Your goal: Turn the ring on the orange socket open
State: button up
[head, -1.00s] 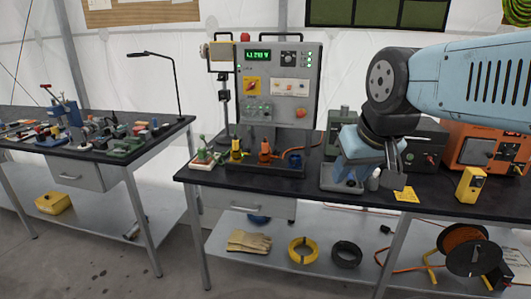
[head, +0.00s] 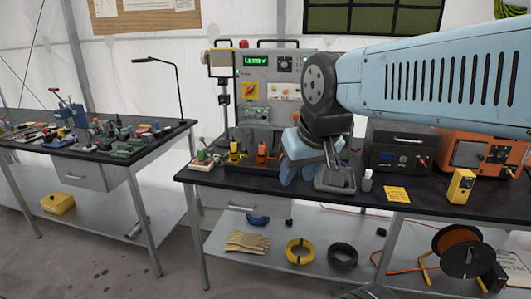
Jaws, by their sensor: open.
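The orange socket (head: 262,154) stands upright in the row on the dark tray at the front of the test panel, right of the yellow socket (head: 234,152). It is too small here to tell how its ring is turned. My gripper (head: 310,166) points down over the bench, a short way right of the orange socket and apart from it. Its jaws are open, and I see nothing held between them. The gripper hides the blue socket at the right end of the row.
The grey test panel (head: 275,110) rises behind. Right of my gripper are a small white bottle (head: 366,181), a dark box (head: 398,148), an orange machine (head: 480,150) and a yellow meter (head: 461,186).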

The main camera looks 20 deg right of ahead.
aim_at(261, 159)
jog(key=i, duration=1)
